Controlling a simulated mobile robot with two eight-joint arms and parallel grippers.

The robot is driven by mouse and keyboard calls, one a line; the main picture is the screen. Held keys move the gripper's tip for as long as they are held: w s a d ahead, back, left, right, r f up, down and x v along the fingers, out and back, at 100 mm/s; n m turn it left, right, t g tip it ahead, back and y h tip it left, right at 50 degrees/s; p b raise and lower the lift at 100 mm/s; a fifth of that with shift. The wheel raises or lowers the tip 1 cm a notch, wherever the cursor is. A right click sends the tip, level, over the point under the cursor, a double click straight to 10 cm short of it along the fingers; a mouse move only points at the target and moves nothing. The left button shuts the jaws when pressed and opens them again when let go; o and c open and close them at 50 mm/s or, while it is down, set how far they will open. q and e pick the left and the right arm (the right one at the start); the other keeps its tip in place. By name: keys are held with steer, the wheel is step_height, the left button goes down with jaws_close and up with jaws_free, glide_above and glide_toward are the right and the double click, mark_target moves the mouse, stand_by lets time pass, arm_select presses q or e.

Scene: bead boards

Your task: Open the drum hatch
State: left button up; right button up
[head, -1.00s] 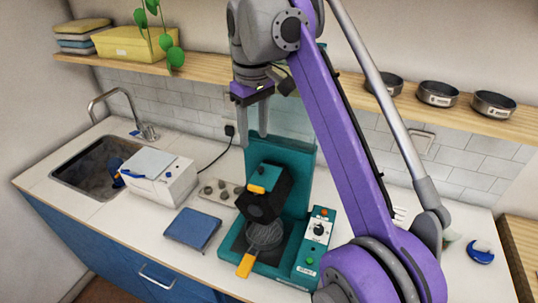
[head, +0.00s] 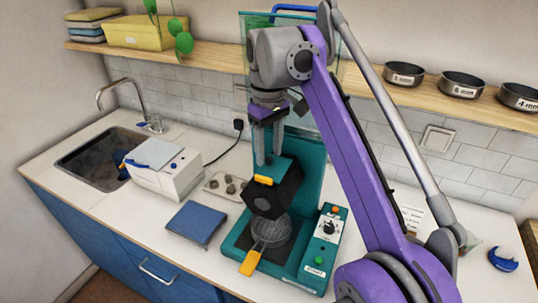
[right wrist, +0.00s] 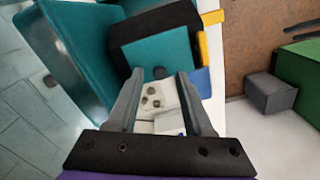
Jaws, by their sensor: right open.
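A teal machine (head: 303,175) stands on the counter with a black drum (head: 285,198) on its front. The drum's top bears a teal hatch plate (head: 282,172) with a yellow tab (head: 264,180) at its front edge; the plate looks shut. In the right wrist view the teal plate (right wrist: 158,58) and yellow tab (right wrist: 203,50) lie just beyond my fingers. My right gripper (head: 268,160) points down, open and empty, just above or behind the plate; I cannot tell whether it touches. It also shows in the right wrist view (right wrist: 160,76). My left gripper is out of view.
A round mesh tray (head: 270,232) with an orange handle (head: 250,263) sits under the drum. A control box (head: 325,240) stands at its right. A clear guard with a blue handle (head: 295,9) rises behind my arm. A white box (head: 167,168) and blue pad (head: 195,222) lie left.

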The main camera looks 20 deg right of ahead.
steer(key=shift+f, duration=0.2)
jaws_close()
